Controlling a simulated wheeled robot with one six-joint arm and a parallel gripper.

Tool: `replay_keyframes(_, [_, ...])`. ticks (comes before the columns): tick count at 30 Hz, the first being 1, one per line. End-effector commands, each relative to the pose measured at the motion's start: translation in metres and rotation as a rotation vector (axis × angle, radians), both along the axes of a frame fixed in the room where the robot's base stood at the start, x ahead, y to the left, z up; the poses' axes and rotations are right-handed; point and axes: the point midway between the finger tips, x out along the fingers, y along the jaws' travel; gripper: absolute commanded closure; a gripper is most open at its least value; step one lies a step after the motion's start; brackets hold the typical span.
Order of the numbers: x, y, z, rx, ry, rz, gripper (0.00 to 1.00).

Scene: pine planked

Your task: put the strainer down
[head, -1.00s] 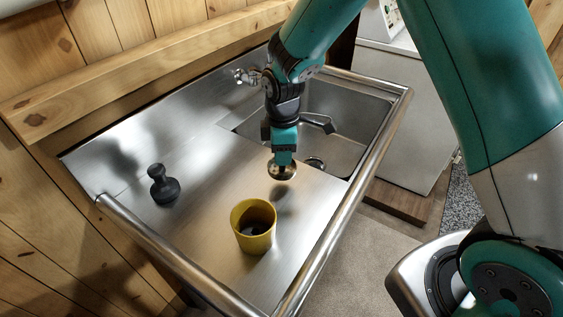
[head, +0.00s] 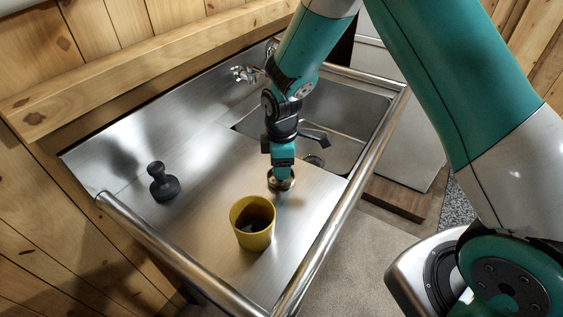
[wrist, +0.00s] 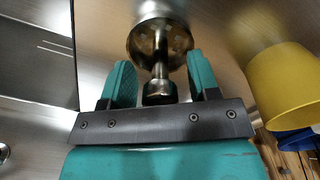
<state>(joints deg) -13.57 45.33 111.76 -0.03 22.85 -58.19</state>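The strainer (head: 281,182), a small metal disc with a short stem and knob, is at the steel counter's surface, between the yellow cup and the sink. In the wrist view the strainer (wrist: 160,42) shows its disc and its stem, which points back at my gripper (wrist: 160,78). The two teal fingers stand apart on either side of the knob, with a gap at each side. In the head view my gripper (head: 281,168) is right above the strainer and partly hides it.
A yellow cup (head: 240,232) with dark contents stands close by, front left of the strainer. A black tamper-like object (head: 162,183) stands farther left. The sink basin (head: 345,112) is behind right. A steel rail (head: 325,245) edges the counter.

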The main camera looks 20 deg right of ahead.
Motion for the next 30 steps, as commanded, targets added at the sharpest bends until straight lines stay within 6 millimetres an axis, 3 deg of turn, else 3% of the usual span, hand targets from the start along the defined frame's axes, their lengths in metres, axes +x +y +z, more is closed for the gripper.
replay_keyframes(8, [0.001,0.000,0.011,0.001,-0.003,0.000,0.45])
replay_keyframes(18, [0.001,0.000,0.082,0.001,-0.007,0.000,0.45])
replay_keyframes(26, [0.000,0.000,0.118,0.001,-0.003,-0.001,0.45])
replay_keyframes(30, [-0.017,0.005,0.140,0.032,-0.008,-0.050,0.45])
